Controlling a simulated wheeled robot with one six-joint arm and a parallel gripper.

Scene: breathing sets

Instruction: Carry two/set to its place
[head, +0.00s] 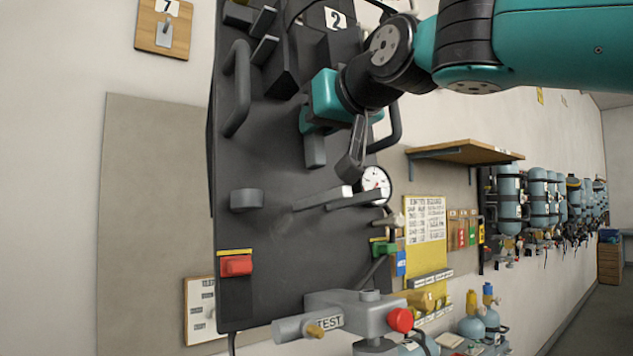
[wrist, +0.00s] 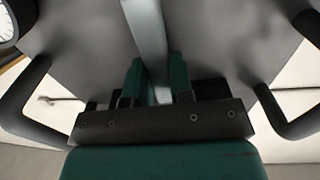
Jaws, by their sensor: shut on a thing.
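The breathing set marked 2 (head: 270,170) fills the middle of the head view. It has a dark backplate with black side handles, a round gauge and a red connector block, and hangs upright, slightly tilted. My gripper (head: 316,148) is at its upper part. In the wrist view my gripper (wrist: 157,78) is shut on a grey bar on the set's plate (wrist: 220,50). The bar passes between the two green fingers. The exact contact is partly hidden by the gripper body.
A hook board marked 7 (head: 163,28) is on the wall at the upper left. A grey TEST fixture (head: 345,315) with a red knob stands at the lower front, close to the set's lower end. A wooden shelf (head: 466,152) and a row of blue cylinders (head: 510,195) line the right wall.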

